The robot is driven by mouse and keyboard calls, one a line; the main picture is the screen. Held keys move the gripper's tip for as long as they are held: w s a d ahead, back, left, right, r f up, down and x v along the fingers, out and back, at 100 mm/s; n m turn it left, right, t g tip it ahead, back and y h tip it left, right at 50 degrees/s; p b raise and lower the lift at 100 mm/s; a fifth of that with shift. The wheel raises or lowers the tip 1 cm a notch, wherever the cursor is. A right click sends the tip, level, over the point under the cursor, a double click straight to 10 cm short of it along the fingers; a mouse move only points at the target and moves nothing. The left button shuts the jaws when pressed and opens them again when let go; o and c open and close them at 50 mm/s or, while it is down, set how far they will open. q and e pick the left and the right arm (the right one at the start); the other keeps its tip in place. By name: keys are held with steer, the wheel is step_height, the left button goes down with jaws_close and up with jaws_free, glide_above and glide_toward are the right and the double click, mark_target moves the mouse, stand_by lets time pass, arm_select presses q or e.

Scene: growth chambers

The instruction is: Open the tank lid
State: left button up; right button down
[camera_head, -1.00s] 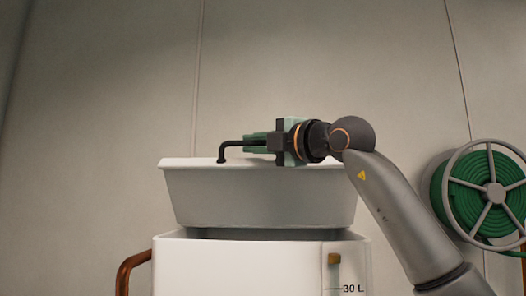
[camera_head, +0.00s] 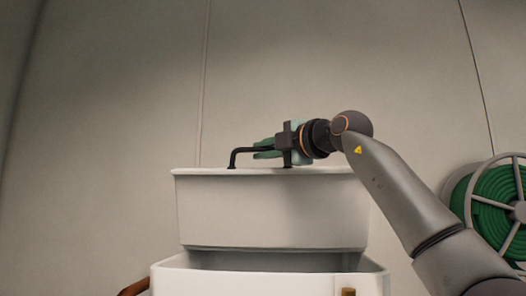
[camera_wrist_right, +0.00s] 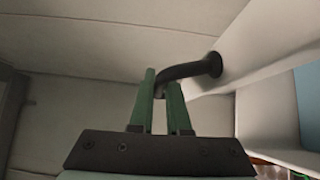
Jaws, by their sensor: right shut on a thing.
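The white tank (camera_head: 245,283) stands in front of me, its upper part in the head view. Its pale lid (camera_head: 260,212) is tilted up, with its broad face towards me and a dark opening below it. A black bar handle (camera_head: 237,154) sits on the lid's upper edge. My right gripper (camera_head: 264,150) is shut on this handle with its green fingers. In the right wrist view the fingers (camera_wrist_right: 165,98) pinch the black handle (camera_wrist_right: 190,71), whose far end meets the lid (camera_wrist_right: 235,62). My left gripper is not in view.
A green hose reel (camera_head: 495,210) hangs at the right, close to my right arm. A copper-coloured pipe (camera_head: 134,288) is at the tank's lower left. A plain panelled wall (camera_head: 110,130) stands behind. The space above the lid is clear.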

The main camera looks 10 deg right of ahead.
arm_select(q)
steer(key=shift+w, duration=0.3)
arm_select(e)
steer(key=shift+w+d+r, duration=0.2)
steer(key=shift+w+r, duration=0.05)
steer(key=shift+w, duration=0.35)
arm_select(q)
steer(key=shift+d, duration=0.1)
arm_select(e)
steer(key=shift+w, duration=0.1)
steer(key=c, duration=1.2)
jaws_free()
steer(key=shift+s+d+f, duration=0.1)
steer(key=shift+s+d, duration=0.05)
steer(key=shift+s, duration=0.05)
arm_select(q)
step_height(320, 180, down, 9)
steer(key=b, duration=0.9)
arm_select(e)
steer(key=v, duration=1.2)
steer(key=shift+s, duration=0.1)
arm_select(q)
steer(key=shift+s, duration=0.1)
